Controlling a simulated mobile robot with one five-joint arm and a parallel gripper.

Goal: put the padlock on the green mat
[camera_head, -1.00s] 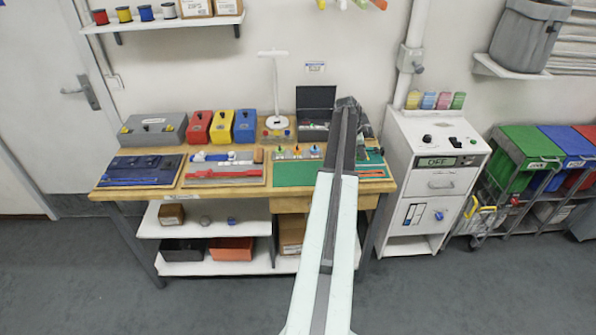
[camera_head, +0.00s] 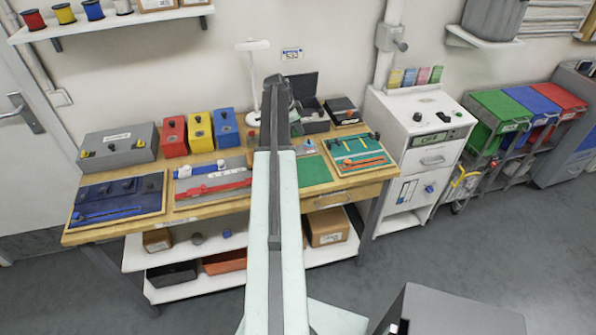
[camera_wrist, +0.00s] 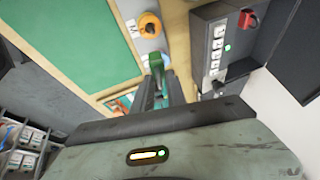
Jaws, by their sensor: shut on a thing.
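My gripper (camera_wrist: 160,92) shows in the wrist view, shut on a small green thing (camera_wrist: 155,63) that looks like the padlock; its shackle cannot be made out. The gripper is over the workbench, and my arm hides it and the held thing in the head view. The green mat (camera_wrist: 60,55) lies to the left of the jaws in the wrist view, apart from the held thing. In the head view the mat (camera_head: 313,171) shows in part on the bench, to the right of my arm.
An orange round thing (camera_wrist: 150,24) sits on a grey strip beside the mat. A dark box with switches (camera_wrist: 222,48) stands right of the jaws. On the bench (camera_head: 210,205) are red (camera_head: 174,137), yellow and blue boxes, tool boards, and an open black case (camera_head: 314,120).

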